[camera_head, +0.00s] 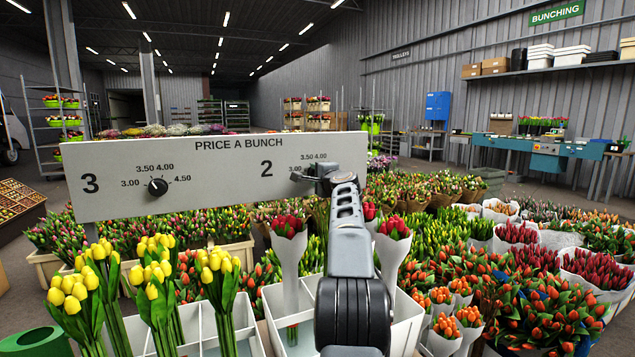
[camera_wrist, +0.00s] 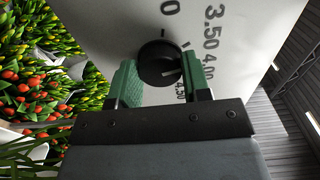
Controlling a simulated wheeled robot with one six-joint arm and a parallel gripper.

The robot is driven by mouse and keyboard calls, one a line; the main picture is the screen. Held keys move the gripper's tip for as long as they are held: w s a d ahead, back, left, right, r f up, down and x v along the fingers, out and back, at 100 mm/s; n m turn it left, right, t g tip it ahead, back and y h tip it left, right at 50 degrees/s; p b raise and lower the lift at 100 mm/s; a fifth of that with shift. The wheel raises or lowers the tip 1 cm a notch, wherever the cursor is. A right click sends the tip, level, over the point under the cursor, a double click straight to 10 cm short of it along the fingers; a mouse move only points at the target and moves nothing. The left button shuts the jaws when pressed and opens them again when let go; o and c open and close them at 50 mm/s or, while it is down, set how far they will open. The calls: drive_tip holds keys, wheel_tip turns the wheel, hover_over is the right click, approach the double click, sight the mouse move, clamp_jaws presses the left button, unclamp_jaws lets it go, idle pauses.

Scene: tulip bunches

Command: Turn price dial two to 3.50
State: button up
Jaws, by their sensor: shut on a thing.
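A pale price board (camera_head: 220,207) headed PRICE A BUNCH carries numbered dials. Price dial two (camera_wrist: 157,63) is a round black knob, seen close up in the wrist view. My gripper (camera_wrist: 160,82) has its two green fingers on opposite sides of the knob and is shut on it. A faint light mark on the knob seems to point between 4.00 and 4.50, but I cannot read it surely. In the head view my gripper (camera_head: 318,178) and arm cover dial two and part of its scale.
Dial three (camera_head: 158,187) is on the board's left, its pointer toward 3.50. Yellow tulips (camera_head: 160,272) and wrapped red tulips (camera_head: 289,228) stand in white divided crates below the board. Many more bunches crowd the right. A green bin (camera_head: 38,342) is at lower left.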

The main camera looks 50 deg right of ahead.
drive_tip(key=shift+f+n+b, duration=0.1)
drive_tip(key=shift+n+b, duration=0.45)
drive_tip(key=shift+n, duration=0.95)
drive_tip(key=o, duration=0.9)
drive_tip(key=b+v, duration=0.3)
drive_tip(key=v, duration=1)
drive_tip(key=shift+s+a+b, duration=0.15)
drive_tip(key=shift+s+b, duration=0.15)
drive_tip(key=shift+s, duration=0.05)
